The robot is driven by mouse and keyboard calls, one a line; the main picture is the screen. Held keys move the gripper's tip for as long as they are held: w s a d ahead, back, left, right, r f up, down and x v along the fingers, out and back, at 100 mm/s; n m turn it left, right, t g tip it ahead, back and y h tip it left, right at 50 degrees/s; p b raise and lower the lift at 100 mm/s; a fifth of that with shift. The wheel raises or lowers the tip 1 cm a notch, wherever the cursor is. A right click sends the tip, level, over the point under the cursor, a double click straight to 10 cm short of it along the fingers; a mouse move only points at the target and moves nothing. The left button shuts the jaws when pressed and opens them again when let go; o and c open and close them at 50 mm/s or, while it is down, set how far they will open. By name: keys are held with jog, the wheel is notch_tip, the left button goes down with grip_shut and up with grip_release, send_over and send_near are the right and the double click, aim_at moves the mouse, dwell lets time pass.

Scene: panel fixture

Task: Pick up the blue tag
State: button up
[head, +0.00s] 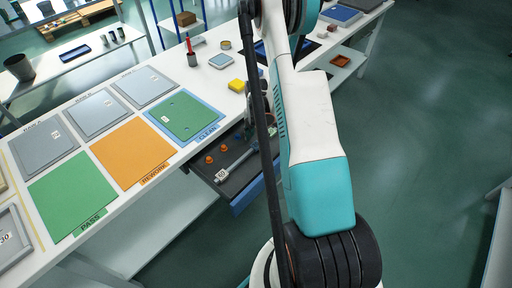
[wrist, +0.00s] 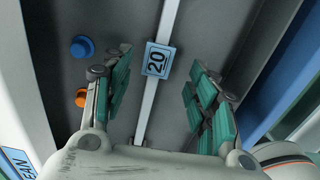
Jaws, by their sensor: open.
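The blue tag (wrist: 158,59), marked "20", lies across a thin white strip on the dark grey floor of the open drawer. My gripper (wrist: 157,80) is open in the wrist view, with one teal-padded finger on each side of the picture. The tag shows between and slightly beyond the fingertips, with no finger seen touching it. The height of the fingers above it cannot be told. In the head view my arm covers much of the gripper and part of the drawer (head: 212,184), and I cannot make out the blue tag there.
A blue knob (wrist: 82,48) and an orange knob (wrist: 81,97) lie left of the tag, near the left finger. A grey tool (head: 237,162) lies in the drawer. The green CLEAN panel (head: 183,117) and orange REWORK mat (head: 132,153) are on the bench.

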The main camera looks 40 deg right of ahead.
aim_at(256, 145)
notch_tip(256, 145, down, 4)
jog(key=shift+w+r+b, duration=0.15)
jog(key=shift+b, duration=0.35)
jog(key=c, duration=0.8)
jog(key=shift+r, duration=0.15)
